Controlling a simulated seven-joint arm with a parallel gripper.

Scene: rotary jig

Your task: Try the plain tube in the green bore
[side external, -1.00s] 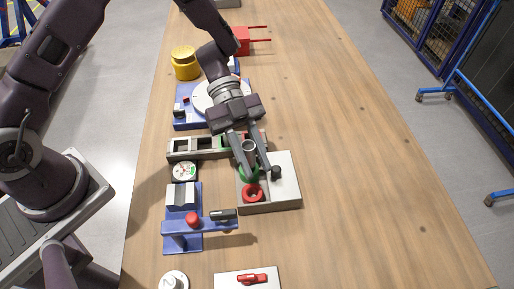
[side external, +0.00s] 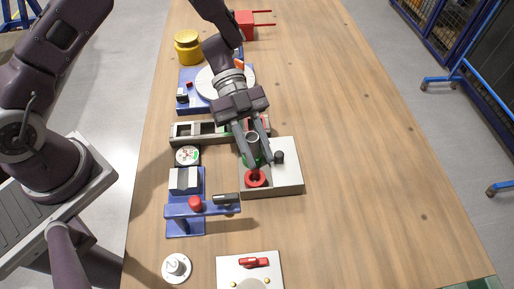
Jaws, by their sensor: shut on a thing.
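The plain tube (side external: 252,138) is grey with a dark open top and is roughly upright between my fingers. My gripper (side external: 254,152) is shut on it above the pale block (side external: 286,184). The green bore (side external: 249,161) is a green ring on that block, partly hidden behind the tube and fingers. The tube's lower end is over or at the green ring. I cannot tell whether it is inside. The red bore (side external: 256,179), a red ring, lies just in front and is empty.
A dark knob (side external: 279,157) stands on the block close to my right finger. A grey slotted rack (side external: 186,139) lies behind, and a blue fixture (side external: 184,226) with a red knob stands at front left. A blue turntable (side external: 187,104) is at the back. The table's right side is clear.

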